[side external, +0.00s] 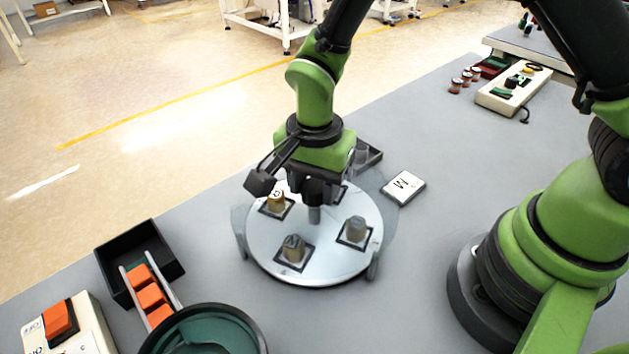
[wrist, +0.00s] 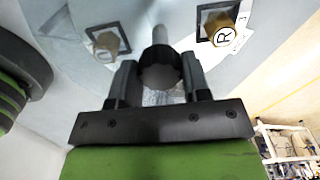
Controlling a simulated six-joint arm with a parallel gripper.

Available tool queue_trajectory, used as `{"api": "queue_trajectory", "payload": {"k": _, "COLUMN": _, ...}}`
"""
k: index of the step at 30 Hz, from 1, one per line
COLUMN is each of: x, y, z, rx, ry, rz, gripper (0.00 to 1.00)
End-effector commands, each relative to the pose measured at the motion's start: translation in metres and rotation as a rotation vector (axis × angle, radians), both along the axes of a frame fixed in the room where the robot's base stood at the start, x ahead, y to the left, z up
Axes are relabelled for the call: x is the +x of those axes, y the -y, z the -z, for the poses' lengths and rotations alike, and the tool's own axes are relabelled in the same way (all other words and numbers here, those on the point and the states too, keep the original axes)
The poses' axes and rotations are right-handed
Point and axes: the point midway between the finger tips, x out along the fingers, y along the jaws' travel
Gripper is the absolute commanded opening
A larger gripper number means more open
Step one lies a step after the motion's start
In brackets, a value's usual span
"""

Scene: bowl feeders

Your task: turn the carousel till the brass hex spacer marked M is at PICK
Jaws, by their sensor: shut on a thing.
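The carousel (side external: 325,262) is a round pale disc with spacers standing on dark square marks. A brass spacer (side external: 275,203) stands at its left; two duller spacers stand at the front (side external: 293,249) and right (side external: 355,230). My gripper (side external: 314,198) is over the middle of the disc. In the wrist view my gripper (wrist: 158,80) is shut on a dark knob (wrist: 160,66) on the central post. There, a brass spacer marked R (wrist: 222,32) is at upper right and a brownish spacer (wrist: 107,42) at upper left. I cannot make out an M on any spacer, nor a PICK label.
A white card (side external: 404,187) with a black letter, seemingly M, lies right of the carousel. A dark tray (side external: 374,156) is behind it. A black bin (side external: 145,250), orange blocks (side external: 150,297) on a chute and a dark green bowl (side external: 205,312) stand front left.

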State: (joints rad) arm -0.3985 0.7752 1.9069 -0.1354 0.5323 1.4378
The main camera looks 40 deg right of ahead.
Motion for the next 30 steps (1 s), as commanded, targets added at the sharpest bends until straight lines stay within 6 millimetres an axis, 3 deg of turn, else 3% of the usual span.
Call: {"api": "queue_trajectory", "payload": {"k": 30, "x": 0.0001, "y": 0.0001, "z": -0.0015, "rx": 0.000, "ry": 0.001, "rz": 0.509, "gripper": 0.01}}
